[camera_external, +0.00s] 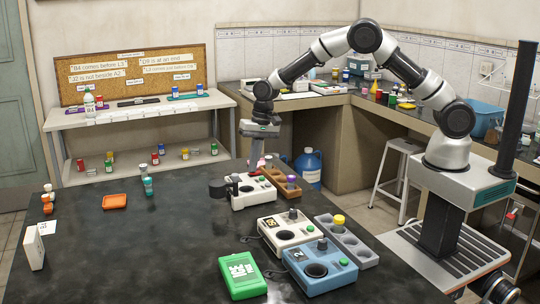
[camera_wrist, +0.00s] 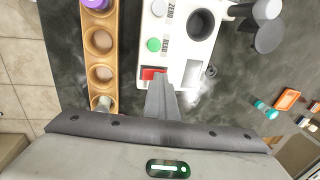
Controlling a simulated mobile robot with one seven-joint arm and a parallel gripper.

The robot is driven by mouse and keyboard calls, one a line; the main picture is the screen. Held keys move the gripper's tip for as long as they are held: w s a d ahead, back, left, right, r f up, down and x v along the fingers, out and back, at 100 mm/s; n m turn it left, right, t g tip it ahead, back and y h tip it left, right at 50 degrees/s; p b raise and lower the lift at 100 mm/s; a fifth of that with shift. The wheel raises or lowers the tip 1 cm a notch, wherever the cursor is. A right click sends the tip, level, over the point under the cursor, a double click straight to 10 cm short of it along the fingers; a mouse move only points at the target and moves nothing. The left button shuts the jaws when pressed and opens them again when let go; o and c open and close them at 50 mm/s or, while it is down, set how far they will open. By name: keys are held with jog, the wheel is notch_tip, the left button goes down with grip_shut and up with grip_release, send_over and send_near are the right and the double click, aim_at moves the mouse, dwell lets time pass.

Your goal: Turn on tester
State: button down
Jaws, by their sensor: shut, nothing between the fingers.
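A white tester (camera_external: 248,190) stands at the back of the dark bench, with a round dark well and a green button. In the wrist view the tester (camera_wrist: 183,12) shows labels reading ZERO and READ, a green button (camera_wrist: 154,44), a grey screen (camera_wrist: 192,73) and a red switch (camera_wrist: 149,72). My gripper (camera_external: 255,166) is above the tester's far edge. In the wrist view my gripper (camera_wrist: 159,80) is shut and empty, its tips beside the red switch and partly covering it. I cannot tell whether they touch it. No lit display shows on the tester.
A wooden rack (camera_external: 270,176) with round holes stands close beside the tester. A second white device (camera_external: 287,233), a blue device (camera_external: 318,268), a grey tray (camera_external: 347,243) and a green box (camera_external: 242,275) are nearer the front. The left-middle bench is mostly clear.

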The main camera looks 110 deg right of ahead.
jog(key=shift+s+a+f, duration=0.1)
jog(key=shift+s+f, duration=0.7)
jog(key=shift+r+p, duration=0.3)
jog(key=shift+r, duration=0.2)
notch_tip(320, 180, up, 14)
jog(key=s+p, duration=0.1)
jog(key=shift+r, duration=0.2)
jog(key=s+b, duration=0.1)
jog(key=s+t+b, duration=0.2)
jog(key=shift+s+a+f, duration=0.15)
jog(key=shift+s+f, duration=0.05)
jog(key=shift+f, duration=0.1)
jog(key=shift+f, duration=0.15)
